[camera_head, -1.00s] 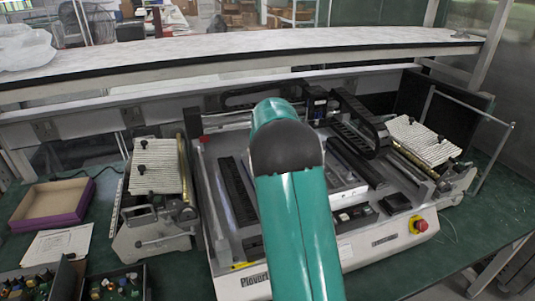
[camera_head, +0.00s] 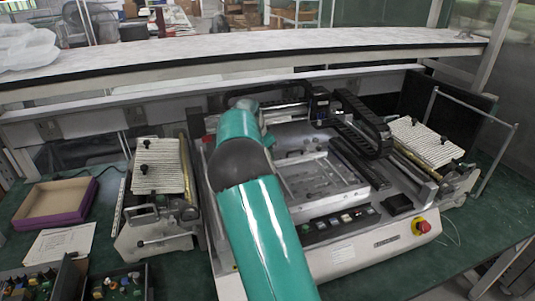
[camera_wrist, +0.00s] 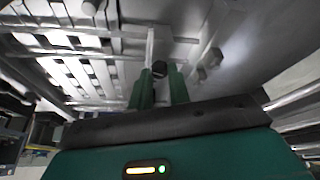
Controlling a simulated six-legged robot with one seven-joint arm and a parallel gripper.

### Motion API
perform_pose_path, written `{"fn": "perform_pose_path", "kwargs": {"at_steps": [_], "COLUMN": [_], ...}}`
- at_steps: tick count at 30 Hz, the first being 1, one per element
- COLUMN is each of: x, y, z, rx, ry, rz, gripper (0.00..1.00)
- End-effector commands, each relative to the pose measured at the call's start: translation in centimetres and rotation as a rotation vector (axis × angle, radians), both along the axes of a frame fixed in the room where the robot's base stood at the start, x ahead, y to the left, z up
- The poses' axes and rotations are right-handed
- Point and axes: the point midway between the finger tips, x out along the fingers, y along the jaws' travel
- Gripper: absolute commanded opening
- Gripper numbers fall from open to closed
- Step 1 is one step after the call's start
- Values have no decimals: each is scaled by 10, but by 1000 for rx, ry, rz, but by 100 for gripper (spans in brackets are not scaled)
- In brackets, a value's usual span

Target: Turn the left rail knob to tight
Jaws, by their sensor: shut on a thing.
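In the wrist view, my gripper (camera_wrist: 161,78) has its two green fingers close together on a small black knob (camera_wrist: 159,67). The knob sits between the fingertips, in front of a pale metal bar. I take it for the left rail knob; its markings and turn position cannot be read. In the head view, my green arm reaches over the left part of the white Plover-type machine (camera_head: 345,255). The fingers and the knob are hidden behind the arm there.
The machine's metal bed (camera_head: 315,180) lies right of my arm, with a dark cable chain (camera_head: 362,125) behind it. A red emergency button (camera_head: 421,226) is at the front right. Ribbed feeders (camera_head: 158,170) stand left, beside a purple-edged box (camera_head: 55,203).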

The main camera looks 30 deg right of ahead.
Motion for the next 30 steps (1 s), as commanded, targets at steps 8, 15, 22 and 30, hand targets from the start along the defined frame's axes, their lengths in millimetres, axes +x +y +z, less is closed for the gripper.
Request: {"fn": "perform_pose_path", "kwargs": {"at_steps": [8, 15, 22, 30], "x": [2, 1, 1, 1], "y": [0, 0, 1, 0], "z": [0, 0, 0, 0], "rx": [0, 2, 2, 2], "ry": [-2, -1, -1, 0], "rz": [-103, -125, -125, -124], "gripper": [0, 0, 0, 40]}}
